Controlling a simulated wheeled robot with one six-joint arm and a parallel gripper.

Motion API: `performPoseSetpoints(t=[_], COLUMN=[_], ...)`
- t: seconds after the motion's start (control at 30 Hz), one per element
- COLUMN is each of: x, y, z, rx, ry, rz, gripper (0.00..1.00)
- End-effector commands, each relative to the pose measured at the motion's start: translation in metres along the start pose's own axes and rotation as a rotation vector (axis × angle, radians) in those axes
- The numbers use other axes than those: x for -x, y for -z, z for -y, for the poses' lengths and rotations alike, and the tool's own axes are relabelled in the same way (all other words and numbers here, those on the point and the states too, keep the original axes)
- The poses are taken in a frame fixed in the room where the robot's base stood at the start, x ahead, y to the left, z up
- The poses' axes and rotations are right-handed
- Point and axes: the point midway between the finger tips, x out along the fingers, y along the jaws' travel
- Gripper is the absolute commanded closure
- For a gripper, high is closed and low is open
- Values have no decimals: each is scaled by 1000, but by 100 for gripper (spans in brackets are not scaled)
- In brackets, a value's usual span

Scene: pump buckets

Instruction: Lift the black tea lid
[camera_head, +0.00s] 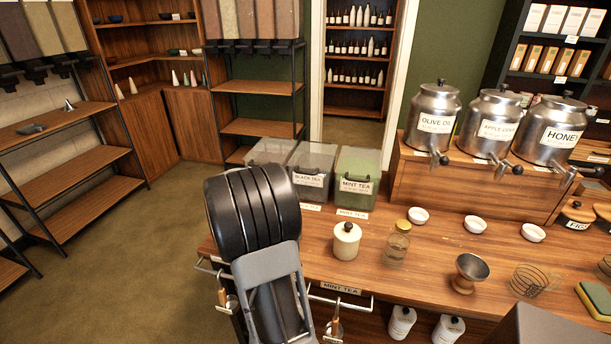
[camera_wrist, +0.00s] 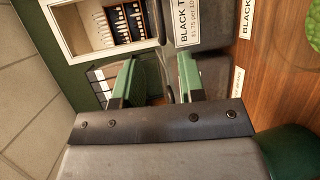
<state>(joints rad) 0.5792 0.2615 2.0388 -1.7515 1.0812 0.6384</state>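The black tea bin (camera_head: 311,180) stands on the counter, with a white label and a pale see-through lid (camera_head: 313,155) on top. In the wrist view the black tea label (camera_wrist: 185,25) shows sideways at the top, cut off by the frame edge. My gripper (camera_wrist: 157,82) has two green fingers standing apart, with a wide gap and nothing held between them. Part of a dark, glassy bin shows behind the fingers; I cannot tell how far off it is. In the head view my arm hides the gripper.
The mint tea bin (camera_head: 357,180) stands right of the black tea bin, and another clear bin (camera_head: 270,151) stands left of it. Metal urns (camera_head: 433,120) stand on a wooden riser at right.

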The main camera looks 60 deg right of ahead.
Motion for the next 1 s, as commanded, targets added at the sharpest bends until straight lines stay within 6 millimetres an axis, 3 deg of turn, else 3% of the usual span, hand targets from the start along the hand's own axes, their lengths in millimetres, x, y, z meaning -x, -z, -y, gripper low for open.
performPoseSetpoints(t=[0.3,0.5,0.7,1.0], x=[-62,-94,-112,-119], y=[-2,-2,-1,0], z=[0,0,0,0], rx=[2,2,0,1], ry=[3,3,2,2], rz=[4,4,1,0], gripper=[63,63,63,63])
